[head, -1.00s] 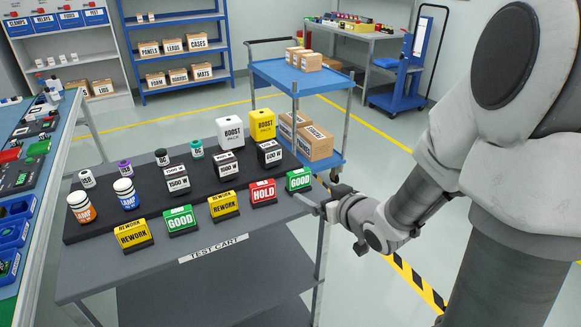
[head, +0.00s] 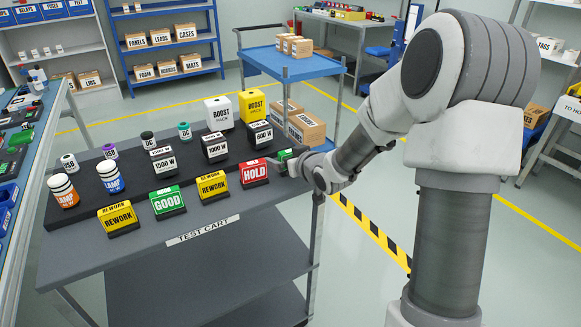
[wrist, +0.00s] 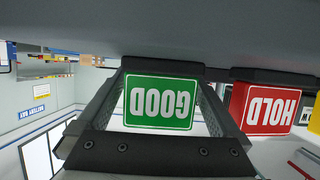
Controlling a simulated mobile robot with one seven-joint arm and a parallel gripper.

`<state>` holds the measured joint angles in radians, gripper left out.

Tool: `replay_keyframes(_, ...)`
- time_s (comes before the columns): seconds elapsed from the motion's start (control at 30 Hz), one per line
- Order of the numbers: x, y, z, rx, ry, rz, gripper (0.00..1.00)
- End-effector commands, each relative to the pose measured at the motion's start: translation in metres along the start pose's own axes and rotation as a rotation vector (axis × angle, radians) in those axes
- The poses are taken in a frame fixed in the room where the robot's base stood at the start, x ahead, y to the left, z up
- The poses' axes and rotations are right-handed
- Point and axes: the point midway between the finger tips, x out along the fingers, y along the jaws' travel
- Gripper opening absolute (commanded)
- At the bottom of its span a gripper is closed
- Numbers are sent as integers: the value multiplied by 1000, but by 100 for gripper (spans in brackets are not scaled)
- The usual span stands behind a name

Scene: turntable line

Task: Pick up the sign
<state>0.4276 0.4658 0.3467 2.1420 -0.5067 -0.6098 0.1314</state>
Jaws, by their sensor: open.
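A green GOOD sign (head: 286,154) stands at the right end of the front row on the test cart. My gripper (head: 284,166) is at it and covers much of it in the head view. In the wrist view the green GOOD sign (wrist: 158,103) appears upside down between the two fingers of my gripper (wrist: 163,85). The fingers are open, one on each side of the sign, and I cannot tell whether they touch it. The red HOLD sign (head: 254,173) stands just left of it, and also shows in the wrist view (wrist: 268,108).
Yellow REWORK signs (head: 213,186) and another green GOOD sign (head: 167,202) continue the row leftward on the test cart (head: 200,260). Weights, jars and boost packs (head: 219,113) stand behind. A blue cart (head: 270,62) with boxes is behind the test cart.

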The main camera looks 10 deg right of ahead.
Motion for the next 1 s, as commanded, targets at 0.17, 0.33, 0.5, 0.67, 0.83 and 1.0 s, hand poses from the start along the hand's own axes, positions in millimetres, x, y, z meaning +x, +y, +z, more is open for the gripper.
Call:
replay_keyframes(0.17, 3, 0, 0, 0, 0, 0, 100)
replay_keyframes(0.33, 3, 0, 0, 0, 0, 1, 87)
replay_keyframes(0.5, 3, 0, 0, -1, 0, 1, 57)
replay_keyframes(0.67, 3, 0, 0, -1, 0, 1, 28)
replay_keyframes(0.83, 3, 0, -1, -1, 1, 1, 20)
replay_keyframes(1.0, 2, 0, -3, -1, 2, 1, 20)
